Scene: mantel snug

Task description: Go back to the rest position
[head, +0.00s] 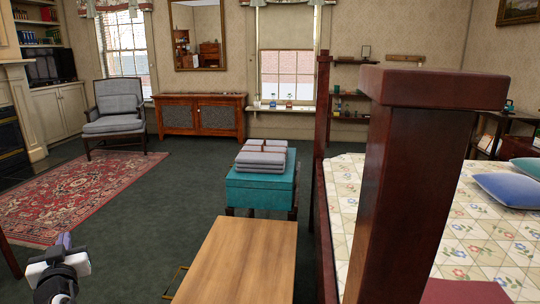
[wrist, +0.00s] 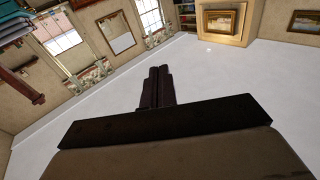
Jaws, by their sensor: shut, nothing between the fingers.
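My gripper (head: 64,241) shows at the lower left of the head view, over the dark green carpet and apart from the furniture. In the wrist view its dark fingers (wrist: 159,75) are together, with nothing between them. The wrist view is strongly tilted and takes in a broad white surface, the upper walls, windows and picture frames. Most of my arm is out of view.
A wooden-topped table (head: 240,262) stands in front, with a teal chest (head: 259,190) bearing folded grey cloths (head: 262,157) behind it. A dark bedpost (head: 405,190) and bed (head: 480,225) block the right. A red rug (head: 75,200) and grey armchair (head: 113,110) are left. Open carpet lies between.

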